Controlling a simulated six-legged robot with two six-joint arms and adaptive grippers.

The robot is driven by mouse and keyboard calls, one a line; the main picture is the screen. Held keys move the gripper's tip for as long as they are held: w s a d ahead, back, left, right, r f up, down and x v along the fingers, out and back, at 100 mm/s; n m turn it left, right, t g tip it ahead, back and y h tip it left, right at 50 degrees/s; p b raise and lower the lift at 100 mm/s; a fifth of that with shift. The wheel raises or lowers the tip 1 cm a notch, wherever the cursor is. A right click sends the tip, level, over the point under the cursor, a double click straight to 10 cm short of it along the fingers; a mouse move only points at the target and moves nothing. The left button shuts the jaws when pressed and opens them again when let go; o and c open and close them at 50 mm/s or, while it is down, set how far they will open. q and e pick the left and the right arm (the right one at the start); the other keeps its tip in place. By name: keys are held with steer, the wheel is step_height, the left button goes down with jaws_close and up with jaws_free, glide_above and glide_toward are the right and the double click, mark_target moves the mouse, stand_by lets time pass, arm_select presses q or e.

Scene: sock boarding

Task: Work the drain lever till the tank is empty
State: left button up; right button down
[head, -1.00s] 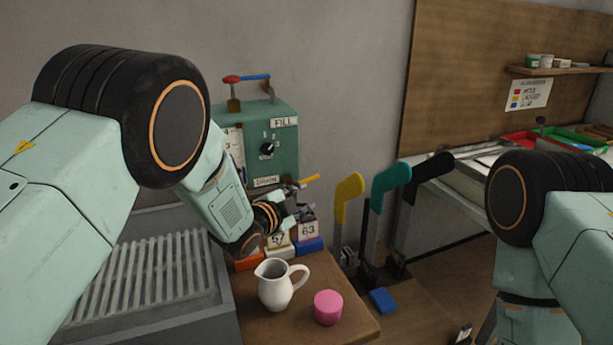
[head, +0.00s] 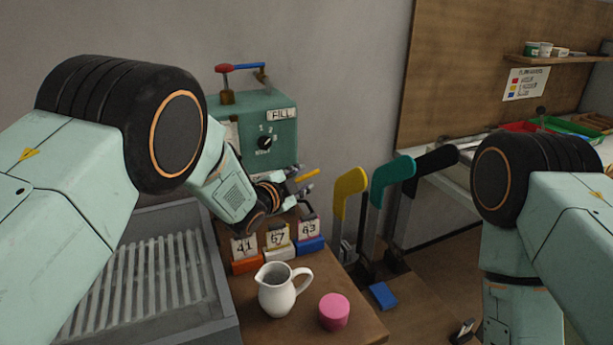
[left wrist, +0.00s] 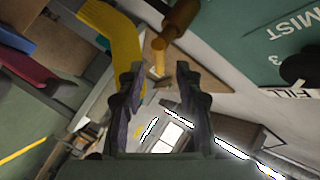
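The green tank unit (head: 268,118) stands against the wall with a FILL label and a dial. The yellow drain lever (head: 308,174) sticks out low on its right side. My left gripper (head: 300,183) is at the lever, below and left of its end. In the left wrist view the fingers (left wrist: 157,85) are spread apart, with a short yellow-orange rod (left wrist: 158,58) showing between and beyond their tips. I see no clear contact. My left arm hides the DRAIN label and most of the level gauge.
Numbered cards 41, 57 and 63 (head: 278,238) stand on the bench below the gripper. A white jug (head: 278,290) and pink cup (head: 334,312) stand in front. Yellow (head: 348,185), teal (head: 390,182) and black (head: 432,162) sock boards are to the right.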

mark_target(306, 176)
arm_select(q)
steer(key=x, duration=0.2)
steer(key=shift+w+d+f, duration=0.15)
steer(key=shift+w+d, duration=0.05)
steer(key=shift+d, duration=0.15)
steer(key=shift+w, duration=0.5)
steer(key=shift+w+d+f, duration=0.15)
steer(key=shift+w+d, duration=0.15)
steer(key=shift+s+a, duration=0.15)
steer(key=shift+a, duration=0.05)
steer(key=c, duration=0.4)
steer(key=shift+d, duration=0.1)
jaws_close()
